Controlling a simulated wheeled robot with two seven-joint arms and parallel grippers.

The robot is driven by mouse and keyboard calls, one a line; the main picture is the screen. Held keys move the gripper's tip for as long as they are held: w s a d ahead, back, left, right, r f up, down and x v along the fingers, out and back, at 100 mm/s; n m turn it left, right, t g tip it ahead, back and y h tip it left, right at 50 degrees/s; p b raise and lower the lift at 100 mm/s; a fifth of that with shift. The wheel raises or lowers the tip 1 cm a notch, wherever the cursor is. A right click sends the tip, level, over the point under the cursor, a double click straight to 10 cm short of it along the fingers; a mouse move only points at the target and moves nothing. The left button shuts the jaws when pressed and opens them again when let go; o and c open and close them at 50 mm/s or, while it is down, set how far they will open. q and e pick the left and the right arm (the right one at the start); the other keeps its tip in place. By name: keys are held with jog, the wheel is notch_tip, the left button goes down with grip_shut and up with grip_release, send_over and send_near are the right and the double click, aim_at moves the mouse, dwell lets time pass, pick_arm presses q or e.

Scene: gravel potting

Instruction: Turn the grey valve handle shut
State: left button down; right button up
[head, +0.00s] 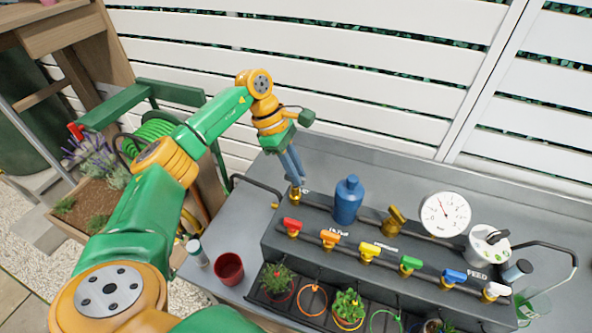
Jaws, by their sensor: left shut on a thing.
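My left gripper (296,178) reaches down from above to the back left of the bench. Its bluish-grey fingers are shut at the top of a brass valve (296,196) on the pipe. The grey handle is mostly hidden between the fingers, so its exact angle cannot be told. The valve stands left of a blue bottle-shaped canister (348,201). My right gripper is not in view.
A brass valve with a yellowish handle (393,219) and a white round gauge (445,214) stand right of the canister. Several coloured taps, including a red one (292,226), line the front. A dark red pot (229,268) stands at the left.

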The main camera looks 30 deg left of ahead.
pick_arm(q)
jog(key=c, duration=0.9)
grip_release()
jog(key=shift+o, duration=0.2)
jog(key=b+v, duration=0.1)
jog(key=v, duration=0.6)
